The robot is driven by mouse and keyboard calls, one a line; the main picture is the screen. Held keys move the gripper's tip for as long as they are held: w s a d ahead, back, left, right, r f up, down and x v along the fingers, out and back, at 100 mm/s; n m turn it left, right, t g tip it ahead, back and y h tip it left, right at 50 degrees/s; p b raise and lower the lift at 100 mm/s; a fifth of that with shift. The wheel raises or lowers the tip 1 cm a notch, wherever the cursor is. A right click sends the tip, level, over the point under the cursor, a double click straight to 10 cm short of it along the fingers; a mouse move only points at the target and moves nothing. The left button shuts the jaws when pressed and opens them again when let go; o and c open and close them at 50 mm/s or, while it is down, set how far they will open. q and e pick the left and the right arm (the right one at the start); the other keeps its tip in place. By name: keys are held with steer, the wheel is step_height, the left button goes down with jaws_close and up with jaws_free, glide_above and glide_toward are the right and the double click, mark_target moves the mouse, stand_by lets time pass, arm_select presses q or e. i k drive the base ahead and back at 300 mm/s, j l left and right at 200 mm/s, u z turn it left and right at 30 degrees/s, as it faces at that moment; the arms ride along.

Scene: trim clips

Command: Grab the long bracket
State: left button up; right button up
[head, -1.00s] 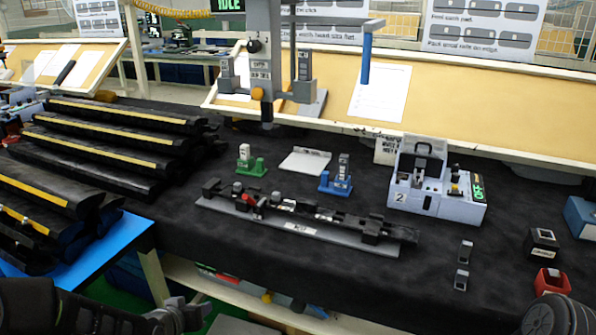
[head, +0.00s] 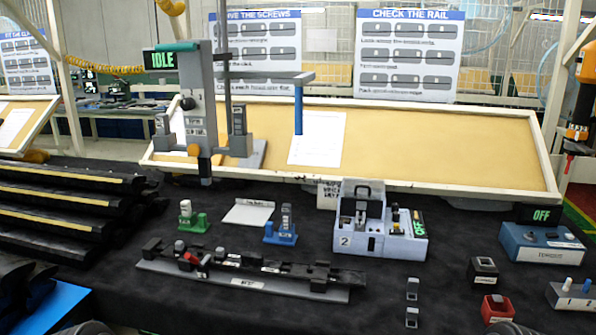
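No label I can read names the long bracket, so I cannot tell for sure which part it is. A tall grey piece (head: 286,216) stands upright in a blue holder (head: 280,238) in the middle of the table. A shorter pale piece (head: 186,208) stands in a green holder (head: 194,224) to its left. Two small grey pieces (head: 412,289) lie apart on the black mat at the front right. Neither gripper shows now; only dark rounded parts, probably of my arms, show at the bottom edge.
A long rail on a grey base (head: 243,283) lies across the front. A white fixture marked 2 (head: 372,243) and a blue box reading OFF (head: 540,246) stand right. A grey press stand (head: 200,110) rises behind. Black stepped racks (head: 60,215) fill the left.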

mark_target(412, 284)
steer(key=k+l+u, duration=0.3)
steer(key=l, duration=0.15)
steer(key=k+l+u, duration=0.25)
steer(key=l, duration=0.2)
steer(key=k+l+u, duration=0.15)
steer(key=l+u, duration=0.15)
steer(key=l, duration=0.15)
